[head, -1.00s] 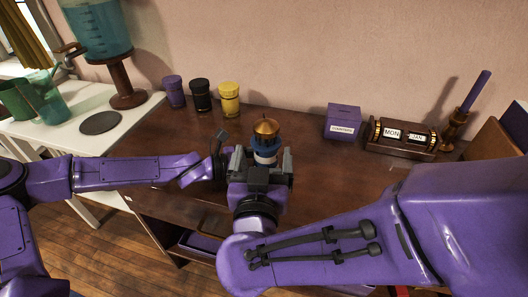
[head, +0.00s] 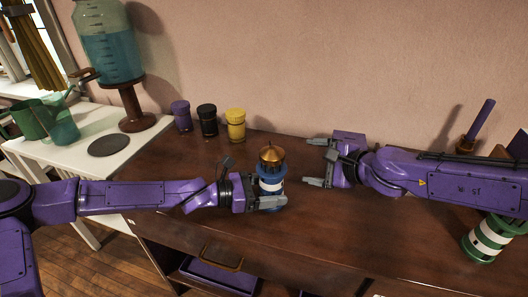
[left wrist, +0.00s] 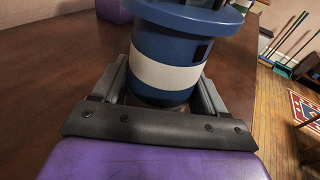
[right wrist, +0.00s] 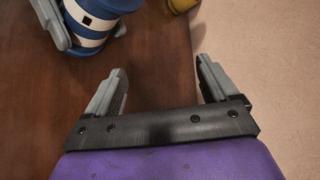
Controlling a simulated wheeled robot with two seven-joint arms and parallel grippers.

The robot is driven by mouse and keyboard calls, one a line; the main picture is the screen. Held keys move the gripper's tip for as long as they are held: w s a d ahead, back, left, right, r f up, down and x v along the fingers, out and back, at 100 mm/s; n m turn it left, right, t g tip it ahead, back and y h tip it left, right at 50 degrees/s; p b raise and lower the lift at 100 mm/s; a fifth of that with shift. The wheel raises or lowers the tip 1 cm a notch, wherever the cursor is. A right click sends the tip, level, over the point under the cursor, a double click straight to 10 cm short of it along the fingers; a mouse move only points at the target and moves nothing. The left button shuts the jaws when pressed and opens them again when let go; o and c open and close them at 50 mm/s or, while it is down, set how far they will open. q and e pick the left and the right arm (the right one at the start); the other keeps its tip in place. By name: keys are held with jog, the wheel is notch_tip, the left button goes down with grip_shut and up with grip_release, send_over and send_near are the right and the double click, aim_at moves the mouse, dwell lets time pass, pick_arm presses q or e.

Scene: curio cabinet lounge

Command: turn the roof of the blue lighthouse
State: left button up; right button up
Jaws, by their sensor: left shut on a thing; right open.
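The blue lighthouse (head: 270,188) stands upright on the brown cabinet top, with blue and white bands and a gold-brown roof (head: 271,155). My left gripper (head: 268,203) is shut on its lower body; in the left wrist view the blue and white body (left wrist: 175,70) sits between the fingers, and the roof is out of frame. My right gripper (head: 318,162) is open and empty, to the right of the lighthouse and apart from it. In the right wrist view the open fingers (right wrist: 160,90) have nothing between them, and the lighthouse (right wrist: 95,22) is at the upper left.
Purple (head: 181,116), black (head: 207,119) and yellow (head: 236,124) jars stand at the back left. A purple box (head: 348,138) is behind my right gripper. A green-and-white banded tower (head: 487,238) stands at the right, partly under my right arm. The cabinet's front middle is clear.

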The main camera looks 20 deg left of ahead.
aim_at(264, 149)
jog(key=s+r+m+g+y, duration=0.4)
jog(key=s+m+g+y, duration=0.15)
jog(key=g+y, duration=0.2)
jog(key=shift+t, duration=0.45)
jog(key=a, duration=1.1)
jog(key=shift+w+a+r, duration=0.1)
jog(key=shift+a+r, duration=0.1)
jog(key=c, duration=1)
jog(key=shift+t, duration=0.3)
